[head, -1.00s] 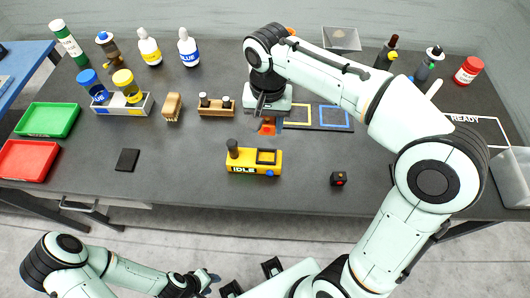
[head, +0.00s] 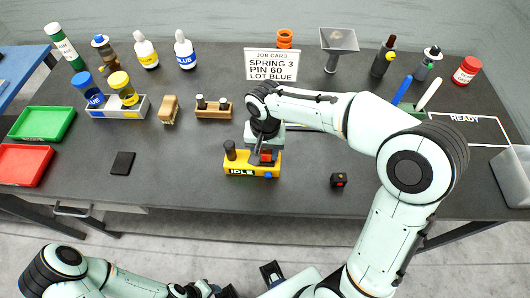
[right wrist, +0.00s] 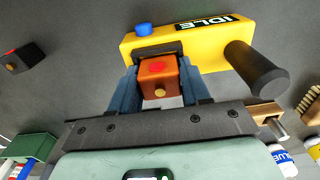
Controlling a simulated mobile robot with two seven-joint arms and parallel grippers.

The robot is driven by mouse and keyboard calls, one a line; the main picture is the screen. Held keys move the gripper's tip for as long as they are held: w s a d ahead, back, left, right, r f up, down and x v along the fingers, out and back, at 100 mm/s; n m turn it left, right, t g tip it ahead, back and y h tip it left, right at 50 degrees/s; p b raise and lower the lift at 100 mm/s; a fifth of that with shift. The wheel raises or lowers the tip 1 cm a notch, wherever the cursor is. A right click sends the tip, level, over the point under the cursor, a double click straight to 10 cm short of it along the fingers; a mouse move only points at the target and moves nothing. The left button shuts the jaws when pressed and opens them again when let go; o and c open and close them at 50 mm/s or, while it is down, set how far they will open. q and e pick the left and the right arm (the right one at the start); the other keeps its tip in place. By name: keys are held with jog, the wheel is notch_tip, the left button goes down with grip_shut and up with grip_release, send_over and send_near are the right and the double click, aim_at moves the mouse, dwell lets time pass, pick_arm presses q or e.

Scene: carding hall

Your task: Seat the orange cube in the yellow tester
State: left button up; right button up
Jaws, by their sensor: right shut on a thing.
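The yellow tester (head: 238,170) stands near the table's front edge, with a black post at its left, a blue button and the word IDLE. It also shows in the right wrist view (right wrist: 195,40). My right gripper (head: 266,151) is shut on the orange cube (right wrist: 157,76), which has a red dot and a brass-coloured stud. The cube is at the tester's dark-framed pocket, which is mostly hidden by the cube and fingers. I cannot tell whether the cube is inside it. My left gripper (head: 202,289) is low at the bottom edge, partly cut off, away from the table.
A dark cube with a red dot (head: 339,180) lies right of the tester. A black pad (head: 122,163) lies to the left. Green (head: 42,123) and red (head: 25,165) trays are at far left. A job card (head: 271,64) stands behind my right arm. Several bottles line the back.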

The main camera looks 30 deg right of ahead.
jog(key=shift+s+f+b, duration=0.25)
jog(key=shift+f, duration=0.4)
jog(key=shift+s+f+b, duration=0.2)
jog(key=shift+f+b, duration=0.05)
jog(key=shift+f, duration=0.4)
jog(key=o, duration=0.9)
jog(key=shift+o, duration=0.7)
jog(key=shift+w+a, duration=0.15)
pick_arm(q)
jog(key=shift+s+a+f, duration=0.1)
jog(key=shift+s+f, duration=0.25)
jog(key=shift+f, duration=0.3)
pick_arm(e)
jog(key=r, duration=0.1)
jog(key=r+p, duration=0.1)
jog(key=w+r, duration=0.1)
jog(key=r, duration=0.1)
jog(key=shift+d, duration=0.3)
notch_tip(320, 180, up, 9)
jog(key=shift+s+a+r+p, duration=0.1)
jog(key=shift+r+p, duration=0.05)
jog(key=shift+p, duration=0.75)
pick_arm(q)
jog(key=w+r, duration=0.2)
jog(key=r, duration=0.1)
jog(key=shift+r, duration=0.15)
pick_arm(e)
jog(key=shift+s+r, duration=0.1)
jog(key=shift+r, duration=0.1)
